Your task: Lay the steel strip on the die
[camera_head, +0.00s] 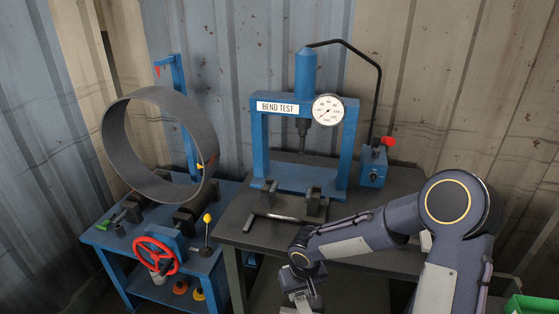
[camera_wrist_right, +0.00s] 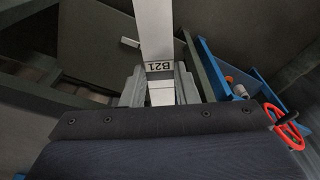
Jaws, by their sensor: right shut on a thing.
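The steel strip (camera_wrist_right: 154,35) is a pale flat bar with a "B21" label, running up and away from my right gripper in the right wrist view. My right gripper (camera_wrist_right: 160,88) is shut on it near the label. In the head view my right gripper (camera_head: 303,295) hangs low in front of the table, at the bottom edge, and little of the strip can be made out there. The die (camera_head: 313,202) shows as two dark support blocks at the foot of the blue bend-test press (camera_head: 259,145), with nothing lying across them. My left gripper is not in view.
The press has a dial gauge (camera_head: 328,110) and a blue pump box (camera_head: 373,167). To the left, a blue roller bench (camera_head: 97,238) carries a large steel ring (camera_head: 112,145) and a red handwheel (camera_head: 155,243).

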